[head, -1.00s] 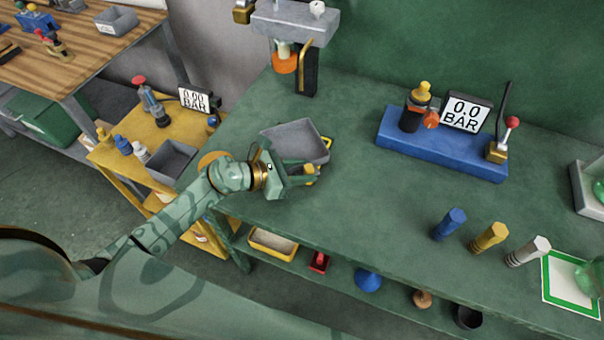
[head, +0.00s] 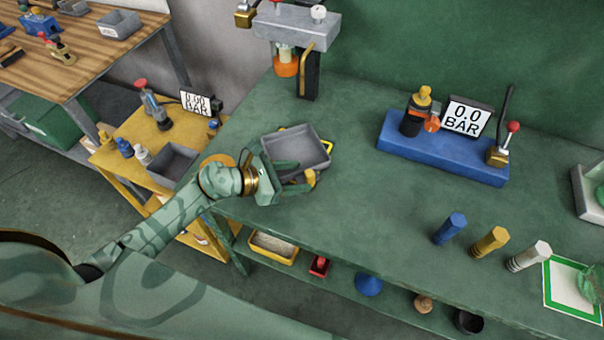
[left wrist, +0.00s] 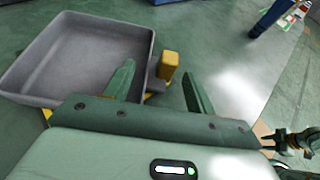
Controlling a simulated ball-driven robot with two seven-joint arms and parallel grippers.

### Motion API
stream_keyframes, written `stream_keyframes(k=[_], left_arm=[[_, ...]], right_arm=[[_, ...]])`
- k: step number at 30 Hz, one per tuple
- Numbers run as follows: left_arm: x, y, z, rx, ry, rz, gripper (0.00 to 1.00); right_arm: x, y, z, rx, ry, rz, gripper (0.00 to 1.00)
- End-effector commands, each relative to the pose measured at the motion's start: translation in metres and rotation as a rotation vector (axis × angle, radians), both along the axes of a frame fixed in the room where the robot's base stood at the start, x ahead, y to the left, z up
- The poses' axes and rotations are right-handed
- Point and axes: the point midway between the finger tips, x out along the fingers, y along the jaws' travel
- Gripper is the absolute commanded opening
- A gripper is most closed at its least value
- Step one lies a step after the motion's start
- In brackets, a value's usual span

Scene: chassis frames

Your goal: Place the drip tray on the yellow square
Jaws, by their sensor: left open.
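The grey drip tray (head: 297,146) sits at the left part of the green bench. A yellow outline (head: 329,147), the yellow square, shows past its right edge; the tray hides the rest. In the left wrist view the tray (left wrist: 80,52) lies left of the fingers, with a yellow bit at its lower corner. My left gripper (head: 302,175) is open at the tray's near side. A yellow block (left wrist: 169,66), perhaps the tray's grip, stands between its fingertips, apart from both. My right gripper (left wrist: 290,142) seems to show small at the left wrist view's lower right; its jaws are unclear.
A press (head: 296,40) stands behind the tray. A blue base (head: 440,150) with a gauge is at the back right. Blue, yellow and white pegs (head: 490,241) stand near the front edge. A yellow cart (head: 148,140) is at left. The bench middle is clear.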

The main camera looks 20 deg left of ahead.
Motion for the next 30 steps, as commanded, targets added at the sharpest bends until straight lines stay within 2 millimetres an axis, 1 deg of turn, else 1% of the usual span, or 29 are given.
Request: stream_keyframes(k=[1,6,9,12,17,30], left_arm=[[-0.008,0.008,0.005,0.004,0.002,-0.002,0.56],[-0.034,0.036,0.02,0.003,0.002,-0.001,0.56],[-0.047,0.049,0.028,0.003,0.003,-0.002,0.56],[-0.055,0.059,0.033,0.002,0.001,-0.001,0.56],[-0.061,0.065,0.037,0.0,0.001,-0.001,0.56],[-0.061,0.065,0.038,0.0,0.0,-0.001,0.56]], right_arm=[[0.001,0.0,0.003,0.001,-0.002,0.0,0.36],[0.001,0.0,0.004,0.001,-0.003,-0.001,0.36],[0.002,0.001,0.005,0.001,-0.004,-0.001,0.36],[0.002,0.002,0.004,0.002,-0.003,-0.001,0.36],[0.002,0.003,0.004,0.003,-0.003,-0.001,0.36],[0.002,0.003,0.004,0.003,-0.003,0.0,0.36]])
